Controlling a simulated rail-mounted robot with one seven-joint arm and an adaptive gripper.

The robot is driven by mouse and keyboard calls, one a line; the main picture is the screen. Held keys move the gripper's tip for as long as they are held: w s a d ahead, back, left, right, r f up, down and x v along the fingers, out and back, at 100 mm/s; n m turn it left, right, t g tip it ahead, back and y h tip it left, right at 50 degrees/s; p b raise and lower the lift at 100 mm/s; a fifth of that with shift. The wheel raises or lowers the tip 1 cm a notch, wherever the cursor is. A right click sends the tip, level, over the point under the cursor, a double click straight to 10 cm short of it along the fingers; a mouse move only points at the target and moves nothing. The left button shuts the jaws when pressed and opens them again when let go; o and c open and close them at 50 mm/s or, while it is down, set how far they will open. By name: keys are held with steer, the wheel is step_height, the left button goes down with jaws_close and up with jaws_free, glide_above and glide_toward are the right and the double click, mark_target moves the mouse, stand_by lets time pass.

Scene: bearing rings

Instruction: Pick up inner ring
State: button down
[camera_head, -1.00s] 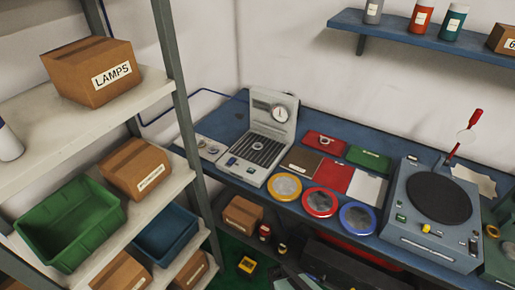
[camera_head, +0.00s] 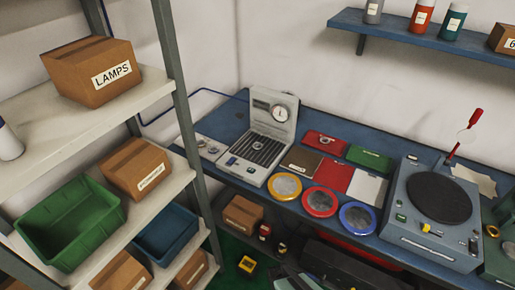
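A small silvery ring-like part (camera_head: 325,141) lies on the red mat (camera_head: 314,148) at the back middle of the blue bench. Small round parts (camera_head: 202,144) also sit on the pale plate at the bench's left end. I cannot tell which of these is the inner ring; they are too small. My gripper cannot be made out in this view; only grey and dark pieces, perhaps of my arm, show at the bottom edge.
The blue bench (camera_head: 236,123) holds a gauge device (camera_head: 262,145), several coloured mats, three round dishes (camera_head: 319,202) and a turntable machine (camera_head: 438,197). A shelf rack (camera_head: 165,60) with boxes and bins stands at left. A wall shelf (camera_head: 430,42) hangs above the bench.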

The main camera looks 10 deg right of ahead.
stand_by(0.4)
steer(key=shift+c, duration=2)
jaws_free()
steer(key=shift+w, duration=0.1)
